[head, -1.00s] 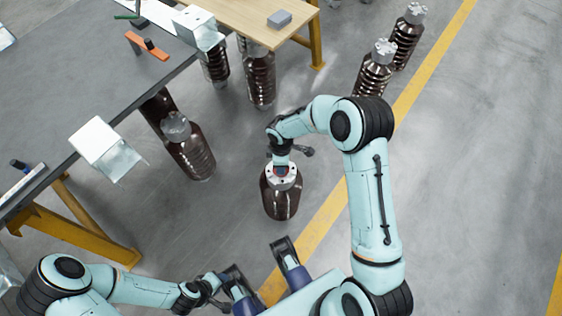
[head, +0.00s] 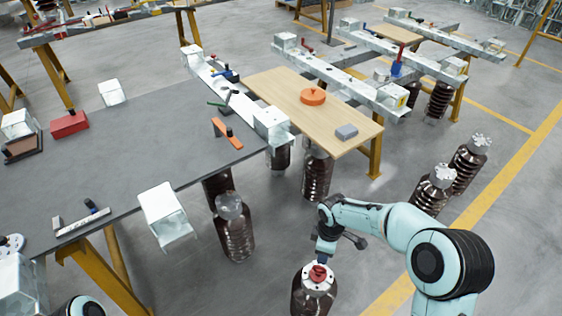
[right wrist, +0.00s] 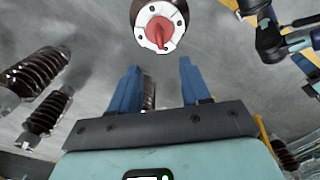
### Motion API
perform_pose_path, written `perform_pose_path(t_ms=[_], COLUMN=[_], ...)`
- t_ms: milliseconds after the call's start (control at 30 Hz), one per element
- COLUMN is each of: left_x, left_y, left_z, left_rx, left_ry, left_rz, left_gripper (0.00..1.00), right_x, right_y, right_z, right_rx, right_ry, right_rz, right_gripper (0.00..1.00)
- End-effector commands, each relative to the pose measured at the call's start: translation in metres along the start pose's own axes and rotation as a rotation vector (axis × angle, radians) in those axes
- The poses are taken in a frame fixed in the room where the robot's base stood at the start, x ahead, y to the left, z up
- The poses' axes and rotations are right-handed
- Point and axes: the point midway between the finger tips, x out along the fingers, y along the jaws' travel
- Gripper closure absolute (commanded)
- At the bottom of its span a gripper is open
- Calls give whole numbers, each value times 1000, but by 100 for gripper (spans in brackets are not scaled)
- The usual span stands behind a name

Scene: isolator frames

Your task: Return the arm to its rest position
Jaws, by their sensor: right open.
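My right arm comes in from the lower right in the head view, and its gripper (head: 325,250) is just above and behind a brown ribbed insulator (head: 315,300) with a white flange and a red top piece. In the right wrist view my right gripper's two blue fingers (right wrist: 160,85) are apart with nothing held between them. The red-topped insulator (right wrist: 158,27) stands beyond the fingertips, apart from them. Only a piece of my left arm shows at the head view's bottom left. Jointed arm parts (right wrist: 285,38) show at the right wrist view's upper right; the left fingers cannot be made out.
A dark table (head: 130,150) with white brackets and tools fills the left. A wooden board (head: 290,90) lies behind it. Several brown insulators stand on the floor, including a clear-topped one (head: 233,230) and a pair (head: 450,175) at right.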

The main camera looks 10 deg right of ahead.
Motion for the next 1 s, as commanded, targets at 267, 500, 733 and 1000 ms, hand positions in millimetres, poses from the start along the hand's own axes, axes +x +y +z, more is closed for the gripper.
perform_pose_path(t_ms=[267,500,733,1000], left_x=[0,0,0,-40], left_y=[0,0,0,11], left_z=[0,0,0,8], left_rx=[0,0,0,1], left_ry=[1,1,1,-13], left_rz=[0,0,0,-2], left_gripper=[57,57,57,57], right_x=[41,158,208,174], right_y=[-26,-145,-243,-280], right_z=[-5,-5,28,51], right_rx=[90,605,1143,1377], right_ry=[46,160,119,63], right_rz=[-63,-279,-356,-340], right_gripper=[53,53,53,53])
